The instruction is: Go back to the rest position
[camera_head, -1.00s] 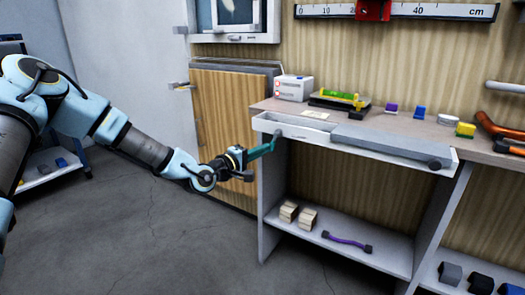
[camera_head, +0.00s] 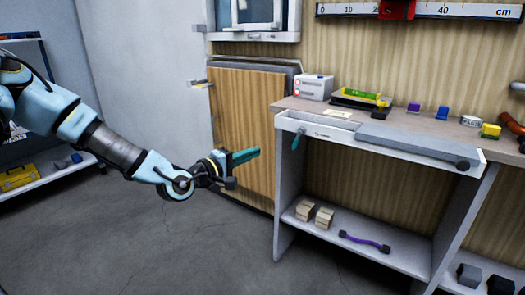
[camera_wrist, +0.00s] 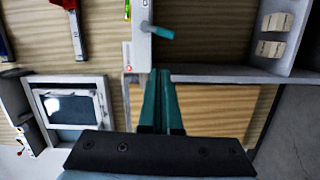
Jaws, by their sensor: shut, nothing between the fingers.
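My gripper (camera_head: 257,153) is shut and empty, its teal fingers together. In the head view it is in the air to the left of the workbench, in front of the brown wooden panel. The wrist view also shows its fingers (camera_wrist: 162,80) closed, pointing at the bench's end. The bench's tray-like drawer (camera_head: 318,126) has a teal handle (camera_head: 296,140) at its left end, apart from my fingers; the handle also shows in the wrist view (camera_wrist: 160,32).
The workbench top (camera_head: 400,118) holds a white box (camera_head: 314,87), a yellow-green level (camera_head: 362,96) and small coloured blocks. Its lower shelf (camera_head: 360,248) holds wooden blocks and a purple handle (camera_head: 365,243). A wooden panel (camera_head: 240,125) leans behind my gripper. The floor in front is open.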

